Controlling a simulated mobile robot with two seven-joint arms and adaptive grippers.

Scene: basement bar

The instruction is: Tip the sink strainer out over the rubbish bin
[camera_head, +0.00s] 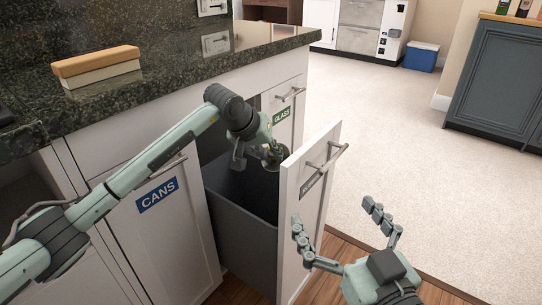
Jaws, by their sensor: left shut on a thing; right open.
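My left gripper (254,157) is shut on the small round strainer (275,155). It holds the strainer above the opening of the grey rubbish bin (240,236), close to the inner side of the white pull-out front. The strainer is small and partly hidden by the gripper, so I cannot tell its tilt or what is in it. The bin stands in the pulled-out drawer (312,205), and its inside looks dark. My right gripper (334,212) is open and empty, in front of the drawer front and low on the right.
A closed front marked CANS (157,196) is left of the bin, and one marked GLASS (282,117) is behind it. A wooden-topped block (97,70) lies on the dark stone counter (185,72). A blue cooler (421,57) stands far back. The pale floor at right is clear.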

